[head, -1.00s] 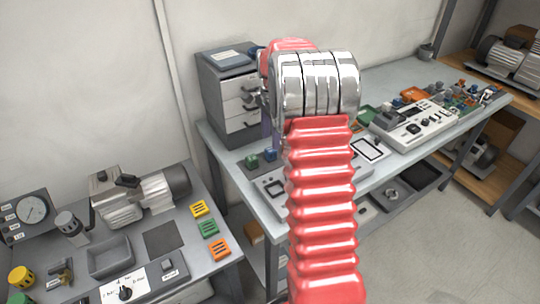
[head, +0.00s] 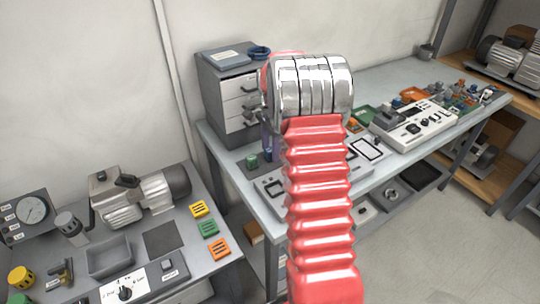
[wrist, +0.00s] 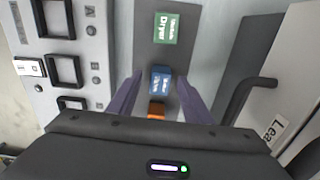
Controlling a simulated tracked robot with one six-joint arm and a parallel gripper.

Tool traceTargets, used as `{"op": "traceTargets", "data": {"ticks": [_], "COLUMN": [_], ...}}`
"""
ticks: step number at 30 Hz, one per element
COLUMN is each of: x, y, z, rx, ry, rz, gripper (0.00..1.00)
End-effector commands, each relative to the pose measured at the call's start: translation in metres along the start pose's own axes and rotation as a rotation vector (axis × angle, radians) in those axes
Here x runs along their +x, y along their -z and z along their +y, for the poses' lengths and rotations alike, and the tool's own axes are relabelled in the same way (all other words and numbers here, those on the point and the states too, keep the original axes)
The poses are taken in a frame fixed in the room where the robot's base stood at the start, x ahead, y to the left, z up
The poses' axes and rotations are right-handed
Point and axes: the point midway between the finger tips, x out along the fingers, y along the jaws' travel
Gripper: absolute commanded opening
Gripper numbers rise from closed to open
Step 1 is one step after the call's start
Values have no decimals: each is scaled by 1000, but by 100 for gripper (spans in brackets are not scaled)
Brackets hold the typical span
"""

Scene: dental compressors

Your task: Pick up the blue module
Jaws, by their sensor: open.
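My gripper (wrist: 155,84) is open, with one purple finger on each side of the blue module. I cannot tell whether the fingers touch it. In the head view the blue module (head: 268,154) shows only in part beside my arm, right of the green module (head: 251,161). The orange module is hidden there behind my arm.
A grey panel (wrist: 72,18) with square framed slots lies left of the strip in the wrist view. A drawer cabinet (head: 222,100) with a handle (wrist: 254,96) stands close on the other side. A blue ring (head: 259,53) lies on the cabinet.

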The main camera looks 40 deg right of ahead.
Motion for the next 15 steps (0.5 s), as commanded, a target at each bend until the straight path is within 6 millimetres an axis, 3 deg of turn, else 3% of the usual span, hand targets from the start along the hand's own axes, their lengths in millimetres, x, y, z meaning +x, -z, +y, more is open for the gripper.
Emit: {"op": "traceTargets", "data": {"ticks": [10, 15], "x": [0, -1], "y": [0, 0], "z": [0, 0], "rx": [0, -1], "ry": [0, 0], "rz": [0, 0], "gripper": [45, 33]}}
